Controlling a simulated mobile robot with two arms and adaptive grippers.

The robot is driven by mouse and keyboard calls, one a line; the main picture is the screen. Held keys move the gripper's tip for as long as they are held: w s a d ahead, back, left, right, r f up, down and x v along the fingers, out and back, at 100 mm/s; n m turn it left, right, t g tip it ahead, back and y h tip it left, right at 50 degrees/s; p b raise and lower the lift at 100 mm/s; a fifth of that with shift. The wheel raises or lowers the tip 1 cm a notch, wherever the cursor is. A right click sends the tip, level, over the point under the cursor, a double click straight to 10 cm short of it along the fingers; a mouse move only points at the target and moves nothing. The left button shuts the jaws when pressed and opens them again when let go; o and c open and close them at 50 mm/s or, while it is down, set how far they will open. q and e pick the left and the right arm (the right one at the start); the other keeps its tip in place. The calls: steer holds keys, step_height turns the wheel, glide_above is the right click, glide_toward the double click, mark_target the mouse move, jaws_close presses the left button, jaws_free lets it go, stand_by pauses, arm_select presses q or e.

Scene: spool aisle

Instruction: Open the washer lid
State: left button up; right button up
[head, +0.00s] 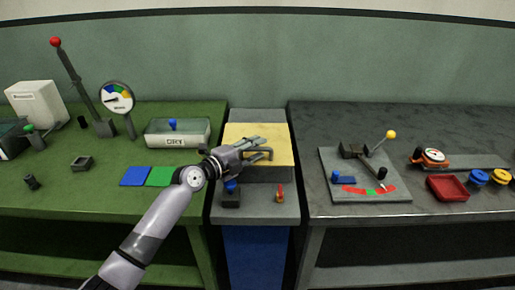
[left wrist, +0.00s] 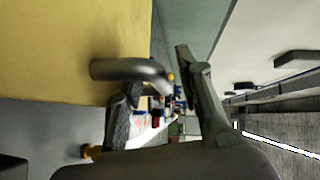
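The washer's yellow lid (head: 278,134) lies flat and closed on the grey unit in the middle of the head view. Its dark bar handle (left wrist: 125,69) sticks out from the yellow surface in the left wrist view. My left gripper (head: 256,146) is over the front part of the lid, at the handle. In the left wrist view its fingers (left wrist: 157,68) are spread apart, with the bent end of the handle between them. I cannot tell whether a finger touches the handle. The gripper partly hides the handle in the head view. My right gripper is not in view.
A blue knob (head: 231,187) and a red lever (head: 280,193) stand on the ledge in front of the lid. A tray marked DRY (head: 178,133) is on the green bench to the left. A plate with a yellow-knobbed lever (head: 365,178) lies on the dark bench to the right.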

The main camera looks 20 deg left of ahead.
arm_select(q)
jaws_close()
stand_by(0.8)
